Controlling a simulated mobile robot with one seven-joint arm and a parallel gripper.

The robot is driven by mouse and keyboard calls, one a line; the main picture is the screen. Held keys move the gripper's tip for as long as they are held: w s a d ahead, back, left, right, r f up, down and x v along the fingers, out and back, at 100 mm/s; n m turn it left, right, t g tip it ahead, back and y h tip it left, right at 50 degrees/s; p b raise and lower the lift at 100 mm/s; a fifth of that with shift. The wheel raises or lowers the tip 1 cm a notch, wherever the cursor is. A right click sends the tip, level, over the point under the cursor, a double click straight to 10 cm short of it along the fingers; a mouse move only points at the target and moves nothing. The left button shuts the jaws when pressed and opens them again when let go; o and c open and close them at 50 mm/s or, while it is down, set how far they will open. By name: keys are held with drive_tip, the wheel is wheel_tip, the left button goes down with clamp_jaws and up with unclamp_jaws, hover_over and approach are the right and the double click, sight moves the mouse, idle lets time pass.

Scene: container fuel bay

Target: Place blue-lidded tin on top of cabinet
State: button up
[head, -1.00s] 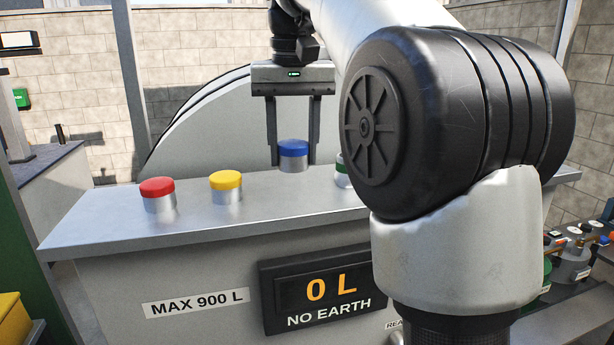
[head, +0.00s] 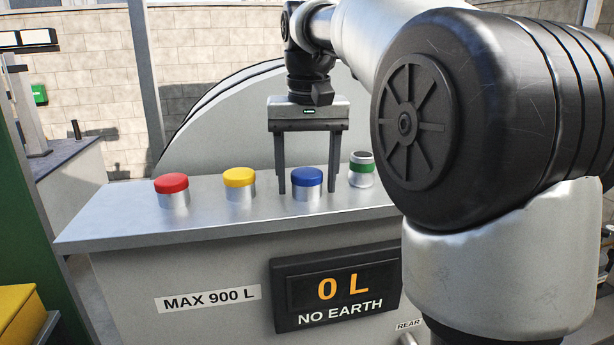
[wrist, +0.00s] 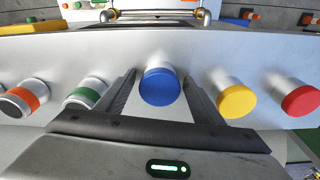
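The blue-lidded tin (head: 307,184) stands upright on the metal top of the console (head: 110,222), between the yellow-lidded and green-banded tins. It also shows in the wrist view (wrist: 160,87). My gripper (head: 307,188) points down over it, with one finger on each side. Its fingers (wrist: 159,80) are open, and gaps show between them and the tin. A grey-topped cabinet (head: 75,155) stands at the far left in the head view; I cannot tell if it is the task's cabinet.
Red-lidded (head: 172,191), yellow-lidded (head: 240,184) and green-banded (head: 362,170) tins stand in the same row. An orange-banded tin (wrist: 22,98) shows in the wrist view. A yellow box (head: 20,312) is at lower left. A rounded grey panel (head: 225,125) rises behind the console.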

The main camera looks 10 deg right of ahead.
sight(307, 179)
wheel_tip(307, 179, up, 12)
drive_tip(key=s, duration=0.1)
drive_tip(key=shift+s, duration=0.3)
idle(0.3)
drive_tip(key=s+f+n+t, duration=0.1)
drive_tip(key=s+f+t, duration=0.3)
drive_tip(key=s+f, duration=1.6)
wheel_tip(307, 179, down, 4)
drive_tip(key=shift+s+f+n, duration=0.25)
drive_tip(key=shift+n, duration=0.15)
